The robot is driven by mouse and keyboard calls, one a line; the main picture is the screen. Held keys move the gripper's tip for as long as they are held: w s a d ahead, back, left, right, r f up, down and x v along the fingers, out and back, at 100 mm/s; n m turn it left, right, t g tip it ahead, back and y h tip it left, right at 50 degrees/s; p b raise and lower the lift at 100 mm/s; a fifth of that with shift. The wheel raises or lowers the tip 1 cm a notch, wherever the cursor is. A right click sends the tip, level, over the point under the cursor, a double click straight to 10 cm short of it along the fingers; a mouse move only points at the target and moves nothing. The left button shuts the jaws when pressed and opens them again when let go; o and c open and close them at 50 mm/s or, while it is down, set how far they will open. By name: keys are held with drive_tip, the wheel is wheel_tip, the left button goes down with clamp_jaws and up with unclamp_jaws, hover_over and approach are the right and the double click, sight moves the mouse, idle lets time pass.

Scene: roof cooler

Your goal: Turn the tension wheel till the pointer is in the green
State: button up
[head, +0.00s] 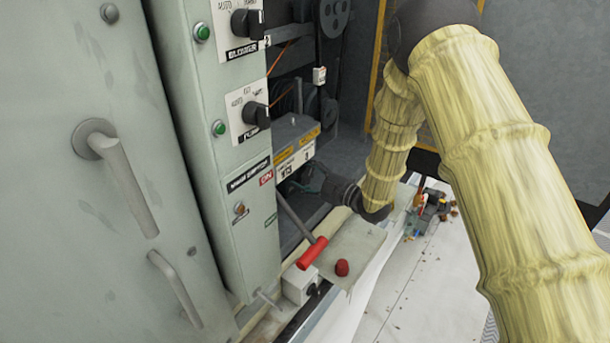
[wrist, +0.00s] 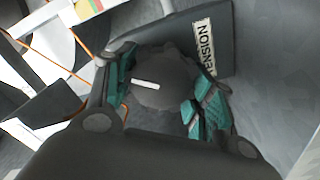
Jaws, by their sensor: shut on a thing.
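In the wrist view, the tension wheel (wrist: 172,76) is a dark round knob with a white mark across its face. My gripper (wrist: 162,90) is shut on it, with teal finger pads on its two sides. A plate reading TENSION (wrist: 203,48) is beside the wheel, partly cut by the finger. A pale strip with green and orange patches (wrist: 88,10) shows at the top left edge; I cannot make out a pointer on it. In the head view my wrist reaches into the open cabinet bay, and the wheel is hidden there.
The switch panel (head: 235,150) and a door handle (head: 115,165) are left. Orange wires (wrist: 60,65) run near the gripper.

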drive_tip(key=shift+m, duration=0.3)
drive_tip(key=shift+m+b, duration=0.65)
drive_tip(key=shift+m, duration=0.25)
drive_tip(key=m+b, duration=0.1)
drive_tip(key=m, duration=0.2)
drive_tip(key=shift+w+d+m, duration=0.1)
drive_tip(key=shift+m, duration=0.3)
drive_tip(key=m+b, duration=0.1)
drive_tip(key=m, duration=0.5)
drive_tip(key=shift+w+r, duration=0.1)
drive_tip(key=m, duration=0.3)
drive_tip(key=shift+d+m, duration=0.1)
drive_tip(key=shift+m, duration=0.3)
drive_tip(key=m, duration=0.3)
drive_tip(key=shift+w+m+b, duration=0.1)
drive_tip(key=shift+m+b, duration=0.2)
drive_tip(key=shift+m, duration=0.1)
drive_tip(key=m, duration=0.5)
drive_tip(key=shift+m, duration=0.3)
